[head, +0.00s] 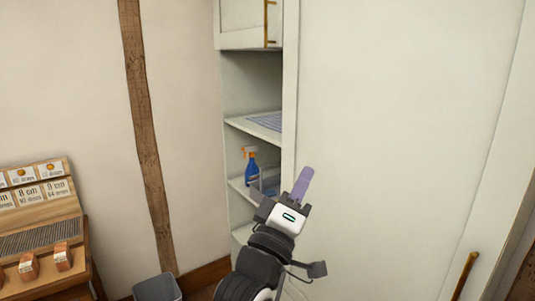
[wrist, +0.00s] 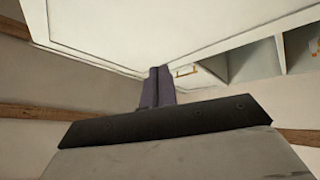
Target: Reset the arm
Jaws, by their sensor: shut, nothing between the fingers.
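My gripper (head: 302,184) is in the lower middle of the head view, raised with its purple fingers pointing up. It is in front of the white cabinet panel (head: 400,120), to the right of the open shelves. In the wrist view my gripper (wrist: 157,72) shows its two fingers pressed together with nothing between them. The white panel (wrist: 180,30) fills much of the wrist view beyond the fingertips. I cannot tell how far the fingertips are from it.
Open shelves (head: 240,124) hold a blue spray bottle (head: 252,172) with an orange top and folded cloth (head: 268,121). A grey bin (head: 157,289) stands on the floor. A wooden display rack (head: 40,235) is at left. A wooden handle (head: 464,275) is at lower right.

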